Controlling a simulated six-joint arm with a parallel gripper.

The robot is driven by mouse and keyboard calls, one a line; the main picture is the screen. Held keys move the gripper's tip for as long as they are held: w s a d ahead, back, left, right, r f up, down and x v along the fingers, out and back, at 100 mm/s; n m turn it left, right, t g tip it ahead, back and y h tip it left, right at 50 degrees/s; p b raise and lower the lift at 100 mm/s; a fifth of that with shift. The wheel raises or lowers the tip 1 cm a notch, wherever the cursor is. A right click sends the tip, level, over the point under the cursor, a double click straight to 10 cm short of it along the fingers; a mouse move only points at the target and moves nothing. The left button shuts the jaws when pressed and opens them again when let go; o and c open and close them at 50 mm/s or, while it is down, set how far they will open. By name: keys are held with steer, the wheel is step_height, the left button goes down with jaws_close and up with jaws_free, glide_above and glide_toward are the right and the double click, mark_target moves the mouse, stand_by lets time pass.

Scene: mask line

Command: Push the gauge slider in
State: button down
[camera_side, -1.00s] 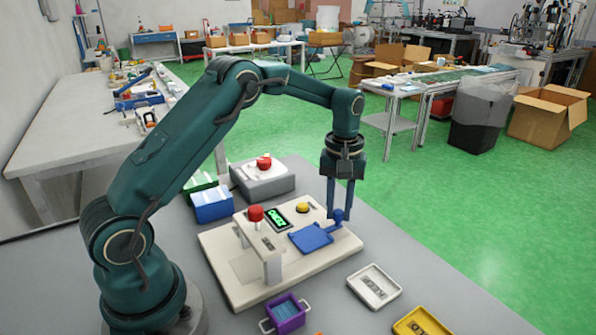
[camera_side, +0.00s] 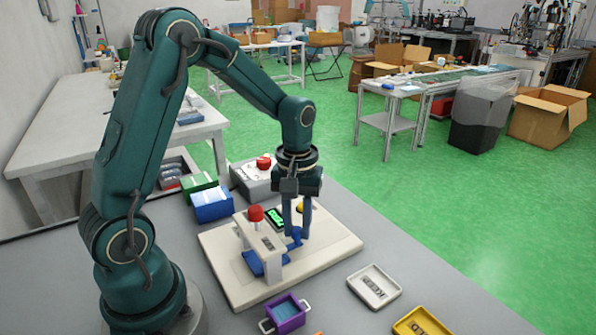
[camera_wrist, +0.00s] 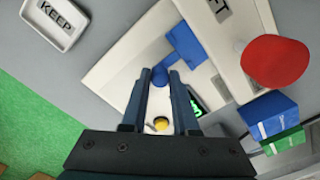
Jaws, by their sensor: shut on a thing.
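The blue gauge slider (camera_side: 252,264) lies on the cream baseplate (camera_side: 335,247), its flat plate partly under the white bridge (camera_side: 268,243) with the red knob on top. In the wrist view the slider plate (camera_wrist: 186,44) reaches to the bridge's edge. My gripper (camera_side: 297,238) is shut on the slider's round blue knob, low over the plate. The fingers (camera_wrist: 161,74) stand on either side of the knob (camera_wrist: 161,79) in the wrist view. The bridge and my fingers hide part of the slider.
A green-lit display (camera_side: 274,216) and a yellow button (camera_wrist: 161,124) sit near my gripper on the baseplate. A white KEEP tray (camera_side: 374,287), a yellow tray (camera_side: 421,323) and a purple bin (camera_side: 286,314) stand in front. Blue (camera_side: 212,205) and green boxes stand behind.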

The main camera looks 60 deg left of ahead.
mark_target(290, 246)
steer(key=shift+s+a, duration=0.1)
steer(key=shift+s, duration=0.75)
steer(key=c, duration=0.7)
jaws_free()
steer(key=shift+r, duration=2.6)
